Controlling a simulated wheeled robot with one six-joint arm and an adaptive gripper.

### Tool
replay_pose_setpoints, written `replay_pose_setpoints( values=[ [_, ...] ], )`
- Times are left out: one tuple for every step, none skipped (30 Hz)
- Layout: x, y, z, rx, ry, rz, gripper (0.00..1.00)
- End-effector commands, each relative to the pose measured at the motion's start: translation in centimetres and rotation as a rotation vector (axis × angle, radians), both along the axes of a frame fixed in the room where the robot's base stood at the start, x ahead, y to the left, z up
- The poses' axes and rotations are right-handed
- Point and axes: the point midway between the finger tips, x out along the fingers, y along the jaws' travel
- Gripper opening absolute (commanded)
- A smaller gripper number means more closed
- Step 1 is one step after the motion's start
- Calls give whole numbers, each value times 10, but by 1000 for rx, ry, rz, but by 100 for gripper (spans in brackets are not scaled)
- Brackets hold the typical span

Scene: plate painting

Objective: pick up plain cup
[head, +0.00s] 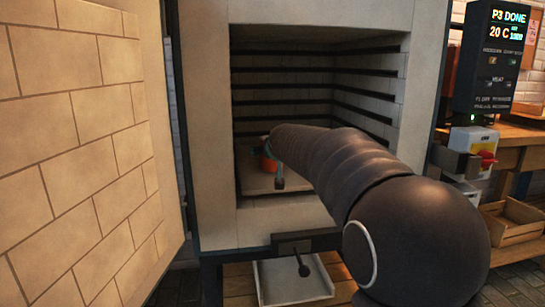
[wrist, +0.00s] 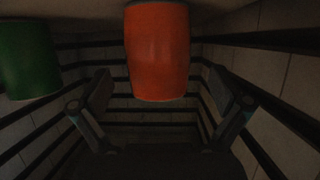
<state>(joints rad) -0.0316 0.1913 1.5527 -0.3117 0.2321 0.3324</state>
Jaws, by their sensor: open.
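An orange cup (wrist: 157,50) with no visible pattern fills the upper middle of the wrist view, which appears upside down. A green cup (wrist: 28,60), also without visible pattern, is at the upper left, cut off by the edge. In the head view a piece of the orange cup (head: 267,163) shows inside the kiln, mostly hidden by my arm. My gripper (wrist: 160,88) is open, one finger on each side of the orange cup's outline, with gaps on both sides. I cannot tell how deep the cup sits between the fingers. In the head view the gripper (head: 278,176) is partly hidden.
The kiln (head: 217,120) is open, with grooved walls close around my gripper. Its brick-lined door (head: 75,150) stands open at the left. A control box (head: 495,60) is at the right. A white tray (head: 290,285) is below the opening.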

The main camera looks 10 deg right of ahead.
Motion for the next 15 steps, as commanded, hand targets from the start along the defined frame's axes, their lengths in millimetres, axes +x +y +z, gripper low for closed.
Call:
replay_pose_setpoints(
  values=[
    [2, 0, 0, 0, -1, 0, 100],
    [3, 0, 0, 0, -1, 0, 100],
    [5, -1, 0, 0, -1, 0, 100],
    [8, -1, -1, 1, 0, 0, 100],
    [11, -1, -2, 1, 1, 0, 100],
    [16, -2, -3, 2, 1, -1, 100],
    [21, -3, -3, 2, 0, -1, 100],
    [25, -3, -4, 2, 1, -1, 100],
    [30, -4, -6, 2, 1, -1, 100],
    [34, -4, -6, 1, 0, 0, 100],
    [37, -4, -9, 1, 1, 1, 100],
    [41, -4, -11, 0, 1, 1, 100],
    [43, -4, -12, 0, 1, 1, 100],
    [46, -4, -13, 1, 1, 2, 100],
    [48, -4, -14, 1, 0, 2, 100]
  ],
)
